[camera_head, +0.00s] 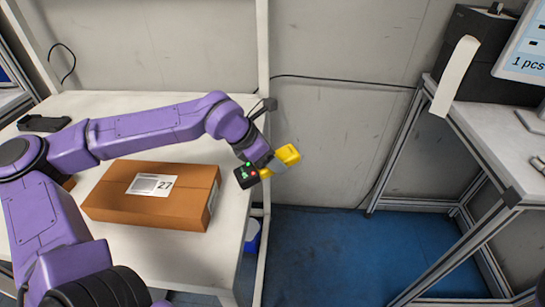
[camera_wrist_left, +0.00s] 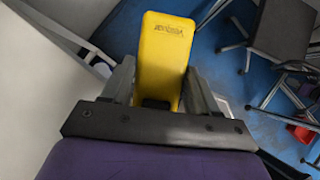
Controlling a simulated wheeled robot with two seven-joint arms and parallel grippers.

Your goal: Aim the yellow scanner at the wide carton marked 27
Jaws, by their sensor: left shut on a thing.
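The yellow scanner (camera_head: 286,157) is held in my left gripper (camera_head: 272,164), off the right edge of the white table. In the left wrist view the scanner (camera_wrist_left: 164,52) stands between the two fingers of the left gripper (camera_wrist_left: 160,92), which are shut on it. The wide brown carton (camera_head: 110,199) lies flat on the table to the left of the gripper. Its white label with a barcode and the number 27 (camera_head: 150,185) faces up. My right gripper is not in view.
The white table (camera_head: 190,262) holds the carton and a small black device (camera_head: 44,124) at the back left. A frame post (camera_head: 263,60) rises behind the gripper. At right, another table (camera_head: 500,140) carries a dark printer (camera_head: 470,50) and a screen (camera_head: 525,60). Blue floor (camera_head: 320,250) lies open between.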

